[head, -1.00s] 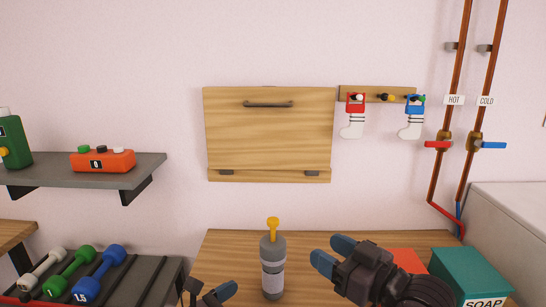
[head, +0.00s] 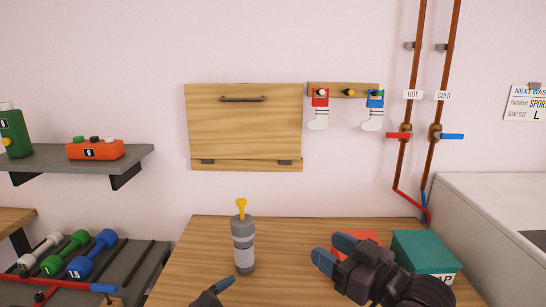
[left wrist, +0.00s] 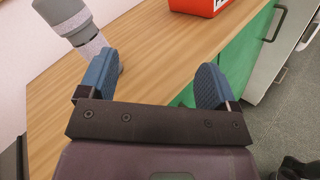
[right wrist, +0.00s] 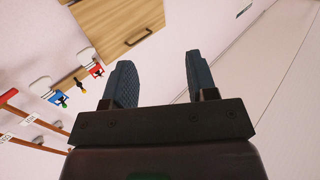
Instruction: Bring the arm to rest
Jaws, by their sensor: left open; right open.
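My right gripper (head: 338,254) is in front of the wooden table (head: 210,285) in the head view, at the right of its middle. It is open and empty; in the right wrist view its two blue fingers (right wrist: 157,82) stand apart with only wall between them. My left gripper (head: 222,285) shows only in part at the bottom edge of the head view. In the left wrist view its fingers (left wrist: 158,85) are apart and nothing is held between them. A grey bottle with a yellow top (head: 243,245) stands upright on the table, beyond the left gripper.
A red box (head: 358,238) and a teal soap box (head: 425,250) stand on the table's right, partly behind my right gripper. Dumbbells (head: 66,255) lie on a rack at the left. A grey shelf (head: 75,160) holds an orange box. A white appliance (head: 490,220) stands at the right.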

